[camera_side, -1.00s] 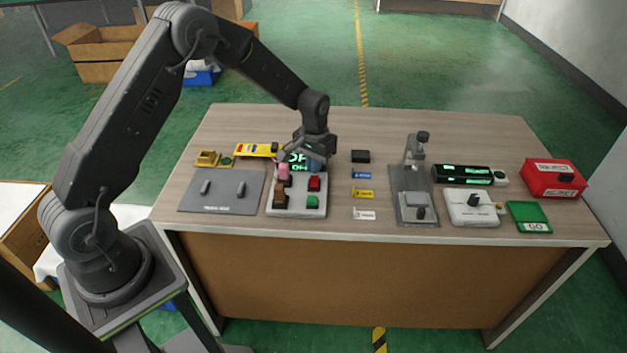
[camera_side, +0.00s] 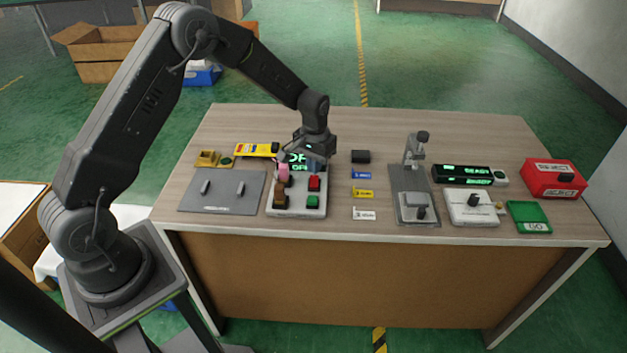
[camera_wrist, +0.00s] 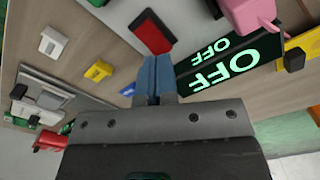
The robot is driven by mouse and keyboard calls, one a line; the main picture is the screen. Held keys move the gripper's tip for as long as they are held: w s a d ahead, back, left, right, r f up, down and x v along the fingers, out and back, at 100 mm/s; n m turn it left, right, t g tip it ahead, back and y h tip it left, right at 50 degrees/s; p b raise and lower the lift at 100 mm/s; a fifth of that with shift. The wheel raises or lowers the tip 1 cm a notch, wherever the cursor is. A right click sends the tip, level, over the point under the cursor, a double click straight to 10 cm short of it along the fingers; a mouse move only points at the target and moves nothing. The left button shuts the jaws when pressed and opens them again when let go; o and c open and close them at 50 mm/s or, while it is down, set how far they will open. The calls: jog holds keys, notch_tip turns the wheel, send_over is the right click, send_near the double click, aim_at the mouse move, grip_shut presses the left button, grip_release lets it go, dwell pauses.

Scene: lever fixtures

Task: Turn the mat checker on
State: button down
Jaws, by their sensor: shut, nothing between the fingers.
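My gripper (camera_side: 315,164) is shut and empty, above the back of a white board (camera_side: 272,211) with coloured blocks. Its blue fingertips (camera_wrist: 155,72) are together in the wrist view, between a red block (camera_wrist: 152,32) and a black display (camera_wrist: 225,65). The display reads OFF twice in green; in the side view the gripper hides part of it (camera_side: 296,160). A pink piece (camera_side: 284,171) stands on the board in front of the display. The labels are too small to read, so I cannot tell which fixture is the mat checker.
A grey plate with two pegs (camera_side: 221,190) lies left of the board. Small coloured labels (camera_side: 363,194) lie to the right. Farther right are a grey lever fixture (camera_side: 410,181), a white knob box (camera_side: 471,208), a green plate (camera_side: 528,214) and a red box (camera_side: 553,178).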

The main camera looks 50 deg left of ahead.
jog(key=shift+f, duration=1.35)
dwell(0.5)
jog(key=shift+r, duration=3.55)
notch_tip(320, 180, up, 9)
jog(key=t, duration=0.1)
send_over(315, 177)
jog(key=s+d, duration=0.2)
jog(key=s, duration=0.2)
jog(key=s+d+r+m+t, duration=0.1)
jog(key=s+d+r+t, duration=0.15)
jog(key=s+r, duration=0.5)
jog(key=s+d+r+m+t, duration=0.1)
jog(key=s+r, duration=0.1)
jog(key=s, duration=0.6)
jog(key=s+d+r+m+t, duration=0.1)
jog(key=s+d+r, duration=0.1)
jog(key=s, duration=0.7)
jog(key=shift+s+d+r, duration=0.25)
jog(key=shift+d+r, duration=0.05)
jog(key=shift+r, duration=0.1)
